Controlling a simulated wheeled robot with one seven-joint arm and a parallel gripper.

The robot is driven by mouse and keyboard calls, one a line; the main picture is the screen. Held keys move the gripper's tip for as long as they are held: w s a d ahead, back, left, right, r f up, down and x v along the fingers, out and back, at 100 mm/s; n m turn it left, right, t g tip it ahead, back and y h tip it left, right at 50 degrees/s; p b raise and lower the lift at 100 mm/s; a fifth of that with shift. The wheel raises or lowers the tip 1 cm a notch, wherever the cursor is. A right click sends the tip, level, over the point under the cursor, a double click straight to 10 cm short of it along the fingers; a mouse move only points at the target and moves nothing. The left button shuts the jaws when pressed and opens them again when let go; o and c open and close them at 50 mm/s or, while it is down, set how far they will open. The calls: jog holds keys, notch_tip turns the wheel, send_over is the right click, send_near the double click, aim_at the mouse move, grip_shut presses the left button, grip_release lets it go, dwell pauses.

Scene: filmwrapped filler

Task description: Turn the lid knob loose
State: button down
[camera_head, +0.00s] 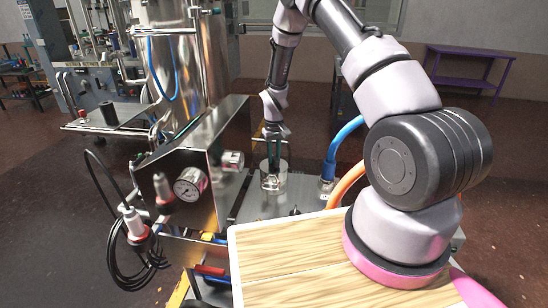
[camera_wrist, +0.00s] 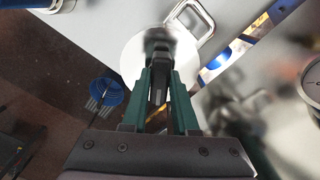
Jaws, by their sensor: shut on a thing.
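A small round metal vessel (camera_head: 273,180) stands on the grey machine top, below my gripper (camera_head: 273,148). Its pale round lid (camera_wrist: 131,62) fills the middle of the wrist view. The dark lid knob (camera_wrist: 158,36) sits on the lid, a little blurred, between the tips of my gripper (camera_wrist: 160,55). The green-sided fingers are shut on the knob, from above. They hide part of the knob and lid. The knob is too small and covered to make out in the head view.
A bent metal handle (camera_wrist: 195,18) lies close beside the lid. A steel box with a pressure gauge (camera_head: 189,184) stands left of the vessel. Blue (camera_head: 342,146) and orange (camera_head: 348,184) hoses run to its right. A wooden board (camera_head: 290,265) is in front.

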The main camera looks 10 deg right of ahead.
aim_at(274, 157)
jog(key=shift+n, duration=0.9)
jog(key=c, duration=0.7)
grip_release()
jog(key=shift+r, duration=0.1)
notch_tip(274, 157, up, 11)
jog(key=shift+f, duration=0.15)
